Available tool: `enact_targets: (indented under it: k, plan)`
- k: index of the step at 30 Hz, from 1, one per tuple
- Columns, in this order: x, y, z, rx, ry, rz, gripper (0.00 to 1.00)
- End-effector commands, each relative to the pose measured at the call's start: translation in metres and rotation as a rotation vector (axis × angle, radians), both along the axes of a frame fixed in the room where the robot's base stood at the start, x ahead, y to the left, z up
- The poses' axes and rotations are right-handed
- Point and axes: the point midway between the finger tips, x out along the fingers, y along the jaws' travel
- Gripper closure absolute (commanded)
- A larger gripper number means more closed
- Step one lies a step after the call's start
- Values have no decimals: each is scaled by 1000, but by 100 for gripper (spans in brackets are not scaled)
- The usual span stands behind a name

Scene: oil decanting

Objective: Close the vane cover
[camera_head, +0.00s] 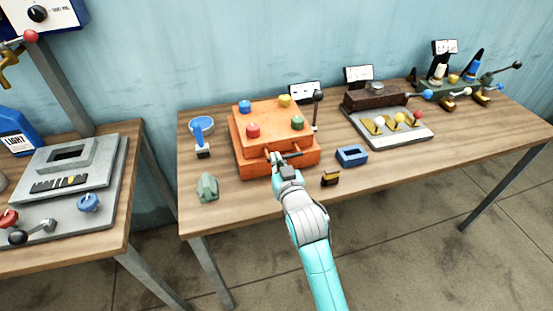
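No part is clearly marked as the vane cover, so I cannot tell which one it is. An orange box (277,137) with blue, red, yellow and green knobs on its top stands on the long wooden table. A black lever with a round knob (318,96) rises at its right side. My gripper (280,160) is at the box's front face, beside a short dark bar (292,155) there. My arm reaches in from the bottom of the picture. The fingertips are too small to show whether they are open, or whether they touch the bar.
A green faceted lump (207,188), a blue-topped tool (202,132), a blue tray (351,155) and a small black-and-yellow block (330,178) lie around the box. A grey panel with levers (388,127) stands right. A second table (120,215) is at left.

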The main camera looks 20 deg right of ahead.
Motion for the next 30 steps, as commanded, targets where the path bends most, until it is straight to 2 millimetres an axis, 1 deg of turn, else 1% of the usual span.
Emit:
enact_targets:
  k: [1,3,5,8,15,19,24,30]
  plan:
    - [-4,0,-15,-1,33,-1,100]
    - [-9,0,-15,-1,33,-1,100]
    - [-17,0,-12,-1,28,0,100]
    - [-33,0,-7,0,22,0,100]
    - [-80,0,4,-1,11,0,100]
    - [-99,0,9,-1,6,0,100]
    - [-115,0,12,0,2,0,100]
    - [-119,0,14,0,0,0,100]
